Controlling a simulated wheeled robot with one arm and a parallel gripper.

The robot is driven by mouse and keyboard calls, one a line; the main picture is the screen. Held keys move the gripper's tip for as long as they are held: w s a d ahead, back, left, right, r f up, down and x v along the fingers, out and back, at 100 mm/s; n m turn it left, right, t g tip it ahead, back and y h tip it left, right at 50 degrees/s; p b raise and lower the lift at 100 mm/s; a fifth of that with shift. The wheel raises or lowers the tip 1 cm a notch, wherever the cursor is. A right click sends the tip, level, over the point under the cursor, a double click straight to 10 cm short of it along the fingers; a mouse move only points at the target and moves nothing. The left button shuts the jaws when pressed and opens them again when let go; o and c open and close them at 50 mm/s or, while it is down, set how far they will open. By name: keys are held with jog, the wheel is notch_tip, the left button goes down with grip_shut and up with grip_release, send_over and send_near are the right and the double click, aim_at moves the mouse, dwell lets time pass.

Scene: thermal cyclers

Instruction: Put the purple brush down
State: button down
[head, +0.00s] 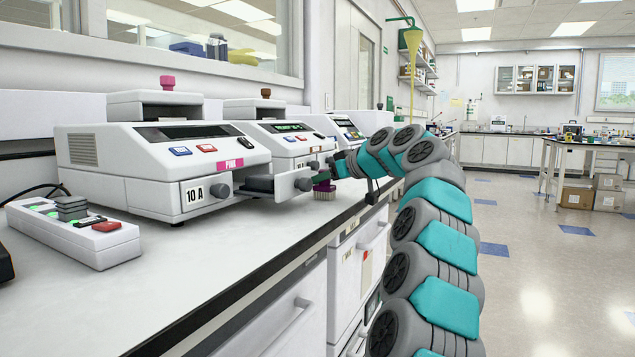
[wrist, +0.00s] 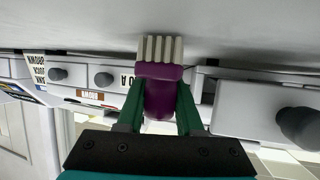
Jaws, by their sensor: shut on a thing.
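The purple brush (wrist: 160,92) is held between the two green fingers of my gripper (wrist: 160,112) in the wrist view. Its pale bristles (wrist: 159,48) point away from the gripper, toward the white bench surface. In the head view the brush (head: 324,192) shows small at the bench, just beyond the open drawer front of the nearest cycler. My gripper (head: 332,172) is at it there, partly hidden by the drawer. Whether the bristles touch the bench I cannot tell.
A white thermal cycler marked "PINK" (head: 160,165) stands nearest, its drawer (head: 290,184) pulled out close to the brush. More cyclers (head: 285,140) stand behind it. A power strip (head: 75,232) lies at left. The front bench top (head: 190,285) is clear up to its dark edge.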

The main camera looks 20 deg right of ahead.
jog(key=shift+f, duration=0.2)
jog(key=c, duration=0.6)
grip_release()
jog(key=shift+r, duration=0.1)
jog(key=shift+o, duration=0.2)
jog(key=shift+r, duration=0.1)
jog(key=shift+r, duration=0.15)
jog(key=v, duration=1.2)
jog(key=shift+b, duration=0.35)
